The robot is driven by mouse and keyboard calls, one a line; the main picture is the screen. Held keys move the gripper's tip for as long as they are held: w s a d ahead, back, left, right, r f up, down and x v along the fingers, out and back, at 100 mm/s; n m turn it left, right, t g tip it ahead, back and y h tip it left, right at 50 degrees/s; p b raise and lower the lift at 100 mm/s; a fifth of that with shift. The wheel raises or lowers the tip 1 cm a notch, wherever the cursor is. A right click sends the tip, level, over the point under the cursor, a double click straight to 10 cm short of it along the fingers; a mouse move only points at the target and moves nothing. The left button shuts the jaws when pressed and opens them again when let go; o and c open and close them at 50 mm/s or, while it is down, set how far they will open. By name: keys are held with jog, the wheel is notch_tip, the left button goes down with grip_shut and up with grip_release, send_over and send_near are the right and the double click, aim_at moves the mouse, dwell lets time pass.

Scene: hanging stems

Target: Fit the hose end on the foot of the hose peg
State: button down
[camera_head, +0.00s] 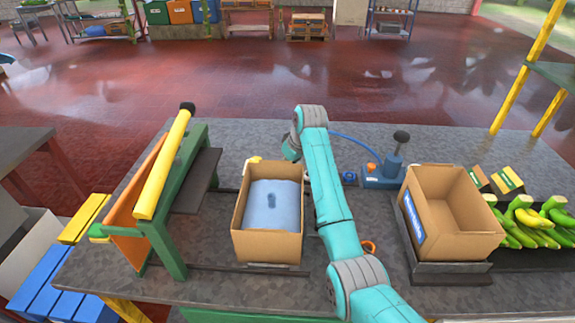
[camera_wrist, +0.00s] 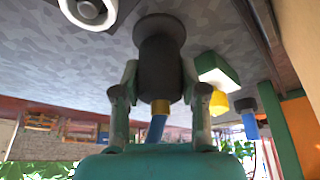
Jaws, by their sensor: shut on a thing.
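In the wrist view my gripper (camera_wrist: 158,92) is shut on the hose end (camera_wrist: 160,68), a dark cylinder with a brass collar and a blue hose. Its far end meets a wider dark round piece (camera_wrist: 160,27) close to the grey speckled surface. I cannot tell whether that piece is part of the hose end or the foot of the hose peg, or whether they are joined. The blue hose (camera_head: 352,138) curves from behind my arm toward a blue device (camera_head: 384,178) with a black knob.
A carton with a blue pad (camera_head: 267,247) stands left of my arm, and an empty carton (camera_head: 420,222) stands right. A green frame with a yellow bar (camera_head: 165,165) is further left. In the wrist view, a green and white block (camera_wrist: 215,70) and a white ring (camera_wrist: 90,12) are near.

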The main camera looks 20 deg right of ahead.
jog(key=shift+f, duration=0.55)
dwell(0.6)
jog(key=shift+c, duration=0.8)
grip_release()
jog(key=shift+r, duration=1.55)
jog(key=shift+r, duration=2.95)
